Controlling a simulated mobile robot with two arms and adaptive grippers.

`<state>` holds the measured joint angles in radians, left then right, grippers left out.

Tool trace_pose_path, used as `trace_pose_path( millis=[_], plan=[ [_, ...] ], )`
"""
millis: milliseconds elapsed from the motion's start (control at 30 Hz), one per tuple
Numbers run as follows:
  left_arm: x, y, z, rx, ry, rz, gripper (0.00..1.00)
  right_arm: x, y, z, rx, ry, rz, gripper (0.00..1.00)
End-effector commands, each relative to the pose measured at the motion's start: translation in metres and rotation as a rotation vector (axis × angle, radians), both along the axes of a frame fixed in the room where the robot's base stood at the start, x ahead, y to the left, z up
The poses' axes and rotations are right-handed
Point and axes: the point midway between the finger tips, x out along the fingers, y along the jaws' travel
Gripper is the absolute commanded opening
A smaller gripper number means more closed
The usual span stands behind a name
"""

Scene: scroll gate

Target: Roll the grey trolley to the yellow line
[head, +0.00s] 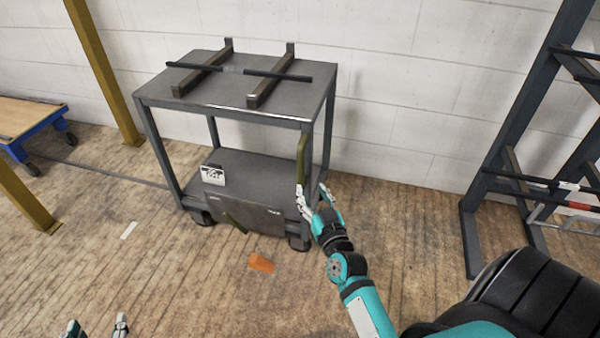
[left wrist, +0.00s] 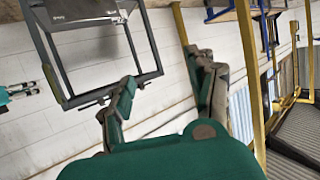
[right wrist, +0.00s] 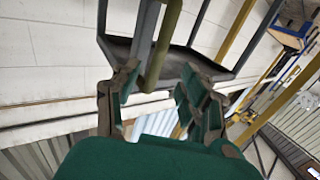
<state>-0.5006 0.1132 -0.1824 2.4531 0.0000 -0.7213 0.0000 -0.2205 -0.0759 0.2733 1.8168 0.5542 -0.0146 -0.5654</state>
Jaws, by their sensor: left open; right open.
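The grey trolley (head: 250,108) stands upright near the white wall, with two shelves and dark wheels. My right gripper (head: 315,197) is open at the upright handle's lower end. In the right wrist view the handle (right wrist: 162,45) reaches down between the open fingers (right wrist: 163,100), nearer the left one; contact cannot be told. My left gripper (head: 97,328) is open and empty, low at the left, apart from the trolley. I cannot make out a yellow line.
Two grey brackets and a dark bar (head: 292,76) lie on the trolley's top. An orange block (head: 261,262) lies on the floor before it. Yellow posts (head: 103,70) and a blue cart (head: 40,128) stand left, a dark rack (head: 520,120) right. Front-left floor is mostly clear.

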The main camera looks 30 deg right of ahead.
Motion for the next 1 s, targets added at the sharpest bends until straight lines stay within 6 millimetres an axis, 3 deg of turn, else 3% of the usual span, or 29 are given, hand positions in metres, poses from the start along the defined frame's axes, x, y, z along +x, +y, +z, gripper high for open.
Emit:
trace_pose_path(
  millis=[200,433,600,933,1000],
  plan=[
    [0.015,-0.011,0.039,-0.06,-0.243,-0.016,0.58,0.048,-0.014,-0.001,-0.001,-0.003,-0.001,0.44],
    [0.018,-0.017,0.079,-0.115,-0.456,-0.029,0.58,0.082,-0.023,-0.001,0.0,-0.001,0.0,0.44],
    [0.017,-0.018,0.093,-0.135,-0.533,-0.033,0.58,0.093,-0.027,-0.001,-0.002,0.002,0.0,0.44],
    [0.016,-0.019,0.097,-0.14,-0.551,-0.034,0.58,0.095,-0.027,0.0,-0.001,0.001,0.0,0.44],
    [0.016,-0.019,0.097,-0.14,-0.551,-0.034,0.58,0.095,-0.027,0.0,-0.001,0.001,0.0,0.35]
  ],
)
